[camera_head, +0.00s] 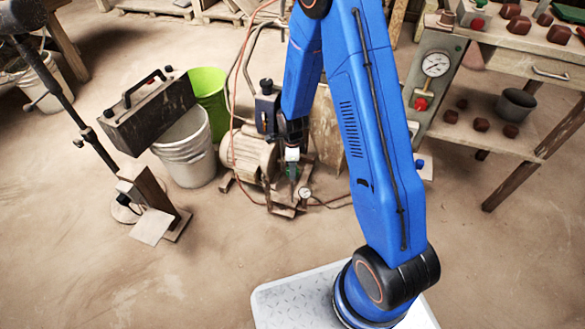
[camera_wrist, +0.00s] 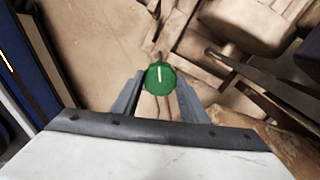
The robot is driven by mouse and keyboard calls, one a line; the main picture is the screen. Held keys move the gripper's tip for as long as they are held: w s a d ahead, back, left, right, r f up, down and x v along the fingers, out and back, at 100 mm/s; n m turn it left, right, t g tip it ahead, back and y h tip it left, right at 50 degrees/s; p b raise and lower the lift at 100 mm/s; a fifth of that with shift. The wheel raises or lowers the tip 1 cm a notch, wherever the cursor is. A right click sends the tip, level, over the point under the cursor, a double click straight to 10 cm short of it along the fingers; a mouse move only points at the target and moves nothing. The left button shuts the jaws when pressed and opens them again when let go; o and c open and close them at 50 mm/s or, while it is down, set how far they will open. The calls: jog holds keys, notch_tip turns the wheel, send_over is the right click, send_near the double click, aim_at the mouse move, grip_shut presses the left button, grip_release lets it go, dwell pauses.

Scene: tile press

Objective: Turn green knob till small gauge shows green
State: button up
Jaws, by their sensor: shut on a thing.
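The green knob (camera_wrist: 160,78) sits between the fingertips of my gripper (camera_wrist: 159,90) in the wrist view. It has a white line pointing roughly up in the picture. The gripper is shut on it. In the head view my gripper (camera_head: 293,170) reaches down at the pump unit (camera_head: 252,158), and the knob (camera_head: 291,173) is partly hidden behind the fingers. The small gauge (camera_head: 305,193) is a round white dial just below and to the right of the gripper. Its needle and any coloured zone are too small to read.
A larger gauge (camera_head: 435,64) with a red knob (camera_head: 421,104) is on the press panel at right. A white bucket (camera_head: 188,160) and a green bucket (camera_head: 208,90) stand left of the pump. A red hose (camera_head: 240,70) runs beside it. Open floor lies in front.

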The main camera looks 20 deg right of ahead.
dwell(0.4)
jog(key=o, duration=1.1)
jog(key=shift+r, duration=0.1)
notch_tip(320, 180, up, 17)
jog(key=shift+r, duration=0.15)
